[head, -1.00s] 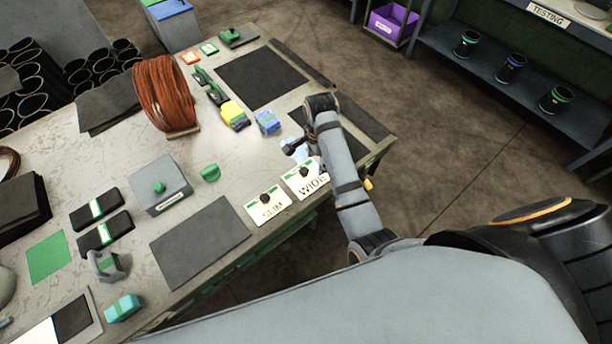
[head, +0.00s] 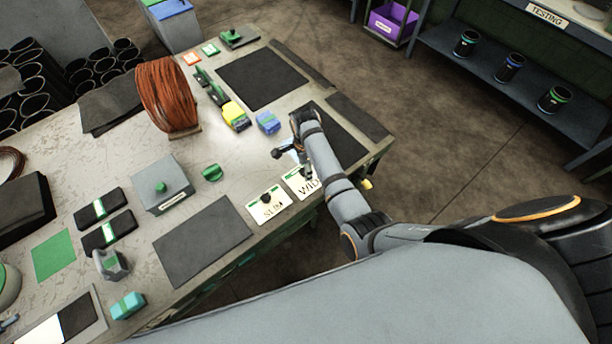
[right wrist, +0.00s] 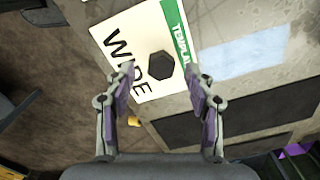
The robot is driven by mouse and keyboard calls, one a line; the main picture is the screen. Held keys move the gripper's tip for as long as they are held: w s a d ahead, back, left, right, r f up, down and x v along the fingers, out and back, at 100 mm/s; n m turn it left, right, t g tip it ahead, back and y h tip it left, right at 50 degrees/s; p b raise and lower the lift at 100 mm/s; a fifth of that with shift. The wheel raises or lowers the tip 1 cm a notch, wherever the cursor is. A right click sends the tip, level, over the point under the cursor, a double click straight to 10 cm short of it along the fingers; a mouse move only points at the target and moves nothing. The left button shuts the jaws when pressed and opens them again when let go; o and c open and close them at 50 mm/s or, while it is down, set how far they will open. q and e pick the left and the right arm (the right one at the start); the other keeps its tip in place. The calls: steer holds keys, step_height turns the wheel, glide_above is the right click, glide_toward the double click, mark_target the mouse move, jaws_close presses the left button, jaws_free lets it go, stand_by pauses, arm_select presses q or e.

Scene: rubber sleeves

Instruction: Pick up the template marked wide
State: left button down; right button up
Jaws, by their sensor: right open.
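The template marked wide (head: 300,186) is a pale card with a green strip and a dark knob. It lies at the table's front edge, partly hidden by my right arm in the head view. In the right wrist view the wide template (right wrist: 127,47) lies ahead of my fingers, its black knob (right wrist: 161,65) roughly between and beyond the fingertips. My right gripper (right wrist: 160,80) is open and empty, above the template. It also shows in the head view (head: 284,153). The template marked slim (head: 264,210) lies just left of the wide one. My left gripper is not in view.
A blue block (head: 268,122) and a yellow-topped tool (head: 235,114) stand behind the templates. A copper wire coil (head: 168,97) and a grey box (head: 160,188) stand farther left. A dark mat (head: 203,241) lies left of the slim template. Beyond the front edge is floor.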

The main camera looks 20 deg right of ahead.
step_height(320, 180, down, 2)
steer(key=shift+f, duration=0.15)
jaws_close()
stand_by(0.3)
